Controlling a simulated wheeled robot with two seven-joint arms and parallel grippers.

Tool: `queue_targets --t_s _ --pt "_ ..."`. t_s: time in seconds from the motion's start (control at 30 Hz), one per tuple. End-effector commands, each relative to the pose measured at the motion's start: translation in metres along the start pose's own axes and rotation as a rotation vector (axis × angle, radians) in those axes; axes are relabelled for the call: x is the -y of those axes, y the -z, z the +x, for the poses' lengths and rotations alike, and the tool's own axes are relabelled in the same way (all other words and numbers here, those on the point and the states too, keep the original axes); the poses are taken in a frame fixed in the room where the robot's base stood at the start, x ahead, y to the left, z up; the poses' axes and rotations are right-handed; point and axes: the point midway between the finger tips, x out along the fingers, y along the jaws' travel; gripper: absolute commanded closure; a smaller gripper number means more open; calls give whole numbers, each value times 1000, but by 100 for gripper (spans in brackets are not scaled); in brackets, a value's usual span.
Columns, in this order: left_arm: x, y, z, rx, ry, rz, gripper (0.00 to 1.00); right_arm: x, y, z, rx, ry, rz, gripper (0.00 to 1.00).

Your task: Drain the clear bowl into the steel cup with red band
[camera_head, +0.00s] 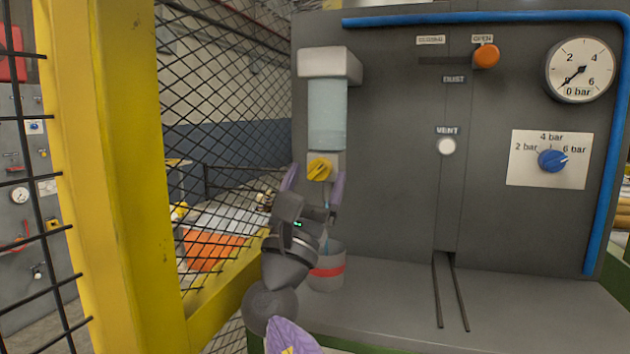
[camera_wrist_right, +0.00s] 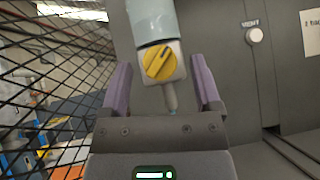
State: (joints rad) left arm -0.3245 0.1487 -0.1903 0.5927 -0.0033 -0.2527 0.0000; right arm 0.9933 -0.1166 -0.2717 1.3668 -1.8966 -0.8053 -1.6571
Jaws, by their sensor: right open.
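The clear bowl (camera_head: 327,115) is a pale blue upright cylinder under a grey cap on the dark panel. A yellow drain knob (camera_head: 319,169) sits on a grey block below it; the knob also shows in the right wrist view (camera_wrist_right: 159,62). A short spout (camera_wrist_right: 170,98) points down, and a thin bluish line shows below it; I cannot tell whether it is liquid. The steel cup with red band (camera_head: 327,271) stands below, partly hidden by my wrist. My right gripper (camera_head: 314,183) is open, its purple fingers either side of the knob block. My left gripper is out of view.
A yellow post (camera_head: 130,180) and black mesh fence (camera_head: 225,110) stand close on the left. The panel carries an orange knob (camera_head: 487,55), a gauge reading near 0 (camera_head: 580,71), a white vent button (camera_head: 447,146) and a blue dial (camera_head: 552,161). The ledge (camera_head: 530,305) is clear at right.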

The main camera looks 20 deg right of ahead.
Motion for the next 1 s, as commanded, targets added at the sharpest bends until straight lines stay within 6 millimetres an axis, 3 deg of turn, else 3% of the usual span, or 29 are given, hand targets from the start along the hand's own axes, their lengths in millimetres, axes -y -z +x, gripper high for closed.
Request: queue_targets --t_s 0.3,0.5,0.8,1.0 --pt "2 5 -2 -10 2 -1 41 0 1 -73 -4 -2 0 19" --pt "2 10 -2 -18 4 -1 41 0 0 -96 -2 0 -1 19" --pt "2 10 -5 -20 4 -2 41 0 -3 -94 1 1 1 19" --pt "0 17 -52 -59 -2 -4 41 -4 -49 -57 22 9 13 19"
